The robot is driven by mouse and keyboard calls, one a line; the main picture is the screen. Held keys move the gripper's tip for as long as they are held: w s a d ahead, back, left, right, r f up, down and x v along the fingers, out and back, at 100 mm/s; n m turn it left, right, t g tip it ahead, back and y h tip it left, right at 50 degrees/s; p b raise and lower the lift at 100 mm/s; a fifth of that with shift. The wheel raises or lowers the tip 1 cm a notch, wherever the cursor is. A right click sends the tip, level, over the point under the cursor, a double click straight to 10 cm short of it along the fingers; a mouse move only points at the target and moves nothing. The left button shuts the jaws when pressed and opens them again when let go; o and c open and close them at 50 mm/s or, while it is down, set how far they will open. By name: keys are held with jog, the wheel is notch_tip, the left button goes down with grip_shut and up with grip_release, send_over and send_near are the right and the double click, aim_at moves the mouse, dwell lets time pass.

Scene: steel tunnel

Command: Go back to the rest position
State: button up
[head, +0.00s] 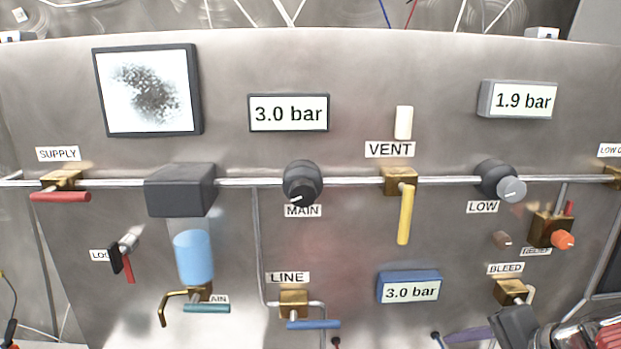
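Part of my arm shows at the lower right corner. What looks like the end of my gripper (514,326) is a dark grey block just below the brass BLEED valve (511,291). A purple lever (470,334) lies left of the block, partly cut by the frame edge. I cannot tell whether the gripper touches the lever or the valve. Its fingertips are not clear, so open or shut cannot be seen.
A steel panel fills the view. Near my arm are the orange RELIEF knob (563,239), LOW regulator (500,181) and blue-framed gauge (408,288). The yellow VENT lever (405,214) hangs down. The red SUPPLY (60,197) and blue LINE (313,324) levers lie sideways.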

jog(key=s+a+n+g+h, duration=0.1)
jog(key=s+a+n+h, duration=0.3)
jog(key=s+a+n, duration=0.4)
jog(key=a+n, duration=0.3)
jog(key=n, duration=0.2)
jog(key=shift+s+a+r+g, duration=0.2)
jog(key=shift+s+a+g, duration=0.1)
jog(key=shift+a, duration=0.1)
jog(key=shift+w, duration=0.1)
dwell(3.2)
